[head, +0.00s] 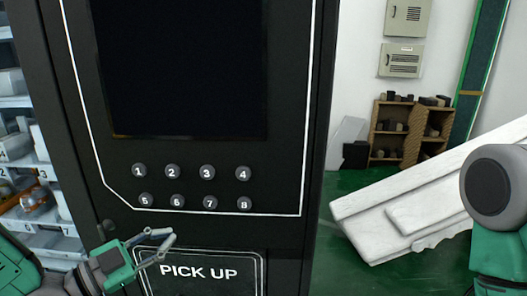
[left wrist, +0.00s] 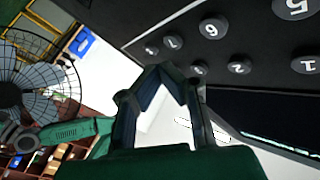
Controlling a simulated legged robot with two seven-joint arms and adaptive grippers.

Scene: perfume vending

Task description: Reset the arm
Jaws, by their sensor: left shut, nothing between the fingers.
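My left gripper (head: 169,245) is in the head view at the lower left, in front of the black vending machine (head: 295,235). It is just above the left part of the PICK UP panel (head: 212,272) and below the numbered round buttons (head: 191,187). Its fingers are shut and empty. In the left wrist view the left gripper (left wrist: 166,68) shows its two fingers converging, with the button panel (left wrist: 180,25) behind them. I cannot tell whether it touches the machine. Part of my right arm is at the right edge of the head view; its gripper is out of view.
Shelves with goods (head: 28,150) stand left of the machine. A white slanted slab (head: 400,215) lies to its right on the green floor (head: 352,262). A wooden shelf (head: 402,130) stands behind. A black wire fan (left wrist: 35,75) shows in the left wrist view.

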